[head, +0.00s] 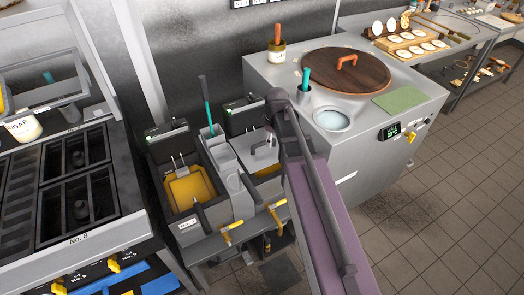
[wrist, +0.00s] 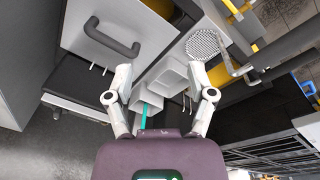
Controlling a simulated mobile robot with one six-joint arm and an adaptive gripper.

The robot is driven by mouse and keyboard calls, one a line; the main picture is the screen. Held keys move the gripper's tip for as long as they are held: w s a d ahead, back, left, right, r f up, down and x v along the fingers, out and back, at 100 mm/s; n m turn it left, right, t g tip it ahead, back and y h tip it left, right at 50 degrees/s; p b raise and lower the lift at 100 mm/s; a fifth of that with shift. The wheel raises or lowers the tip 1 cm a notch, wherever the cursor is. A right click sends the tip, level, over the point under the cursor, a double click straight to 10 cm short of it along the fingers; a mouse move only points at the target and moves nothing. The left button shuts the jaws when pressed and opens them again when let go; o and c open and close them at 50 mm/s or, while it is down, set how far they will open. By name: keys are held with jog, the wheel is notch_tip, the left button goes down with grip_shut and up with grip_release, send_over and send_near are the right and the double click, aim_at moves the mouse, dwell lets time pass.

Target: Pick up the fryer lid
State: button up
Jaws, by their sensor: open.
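The fryer lid (head: 256,157) is a grey metal plate with a dark bar handle. In the head view it lies over the right fryer well, partly hidden by my arm, with some yellow oil showing at its front edge. In the wrist view the lid (wrist: 148,22) is at the upper left, its curved handle (wrist: 112,40) standing up from it. My gripper (wrist: 158,75) is open and empty. Its fingers appear below and to the right of the handle in the wrist view, apart from it. In the head view the fingers are hidden behind my arm.
The left fryer well (head: 190,188) holds yellow oil and a basket. A teal-handled tool (head: 206,112) stands between the wells. The tandoor (head: 400,120), with a round wooden cover (head: 330,78), is to the right. A stove (head: 85,180) is to the left.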

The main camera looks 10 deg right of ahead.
aim_at(264, 142)
jog(key=w+f+n+b, duration=0.4)
jog(key=w+n, duration=0.6)
jog(key=w, duration=0.2)
jog(key=shift+w+d+f+t, duration=0.15)
jog(key=shift+w+d+t, duration=0.15)
jog(key=shift+t, duration=0.1)
jog(key=shift+f, duration=0.1)
jog(key=f+b, duration=0.2)
jog(key=w+f+b, duration=0.1)
jog(key=f+b, duration=0.5)
jog(key=shift+w+a+f, duration=0.15)
jog(key=shift+w+a, duration=0.1)
jog(key=shift+a, duration=0.1)
notch_tip(264, 142, down, 3)
jog(key=b, duration=0.3)
jog(key=shift+f+b, duration=0.15)
jog(key=shift+b, duration=0.25)
jog(key=shift+w+a+f+b, duration=0.1)
jog(key=shift+w+f+b, duration=0.05)
jog(key=shift+f+b, duration=0.3)
jog(key=shift+w+a+f+b, duration=0.1)
jog(key=shift+f+b, duration=0.35)
